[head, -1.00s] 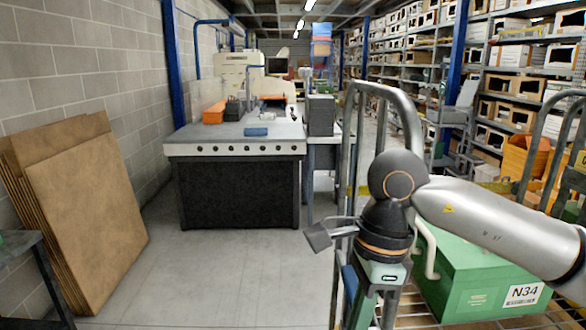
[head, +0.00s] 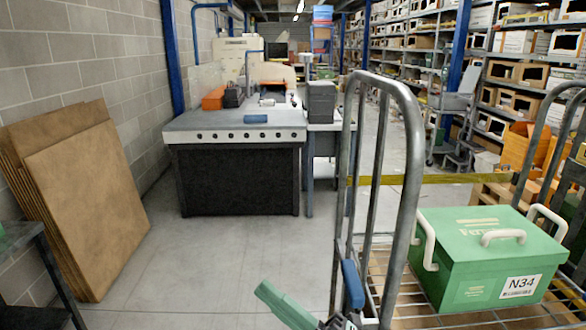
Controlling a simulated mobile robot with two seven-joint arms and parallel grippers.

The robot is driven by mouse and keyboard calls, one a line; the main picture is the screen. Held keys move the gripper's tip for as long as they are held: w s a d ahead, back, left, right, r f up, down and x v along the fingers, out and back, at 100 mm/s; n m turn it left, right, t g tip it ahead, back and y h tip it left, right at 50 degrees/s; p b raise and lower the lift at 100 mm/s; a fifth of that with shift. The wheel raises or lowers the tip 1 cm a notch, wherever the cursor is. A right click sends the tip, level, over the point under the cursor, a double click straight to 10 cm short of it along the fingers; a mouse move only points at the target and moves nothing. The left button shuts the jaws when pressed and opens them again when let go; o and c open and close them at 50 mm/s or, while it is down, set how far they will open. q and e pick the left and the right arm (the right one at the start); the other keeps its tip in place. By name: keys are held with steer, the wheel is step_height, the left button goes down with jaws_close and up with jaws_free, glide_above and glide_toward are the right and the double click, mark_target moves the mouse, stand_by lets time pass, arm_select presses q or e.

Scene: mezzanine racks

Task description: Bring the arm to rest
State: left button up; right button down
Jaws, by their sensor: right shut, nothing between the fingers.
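My right gripper (head: 335,318) shows only in part at the bottom edge of the head view, low beside the left upright of the wire cart. A green part and a blue part of it stick up there. It is shut with nothing held, and its lower part is cut off by the frame. The rest of my right arm is out of view. My left gripper is not in view.
The cart's bent metal rail (head: 413,165) stands close by on the right. A green lidded box (head: 478,275) labelled N34 sits on the wire cart. A workbench (head: 238,180) stands ahead, and brown boards (head: 88,205) lean on the left wall. Grey floor between is clear.

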steer(key=d+f+m+t+h, duration=0.3)
steer(key=d+f+m+h, duration=0.3)
steer(key=f+m+h, duration=0.3)
steer(key=d+f+m+t+h, duration=0.3)
steer(key=d+f+m+h, duration=0.3)
steer(key=f+m, duration=0.45)
steer(key=s+d+f+m+g+h, duration=0.2)
steer(key=s+d+f+g, duration=0.1)
steer(key=s+f, duration=0.4)
steer(key=s+d+f+m+g+h+p, duration=0.1)
steer(key=s+d+f+m+g+h, duration=0.1)
steer(key=s+f, duration=0.5)
step_height(320, 180, down, 4)
steer(key=shift+s+d+f+m+g+h, duration=0.35)
steer(key=shift+d+m+g, duration=0.4)
steer(key=shift+d+g, duration=0.5)
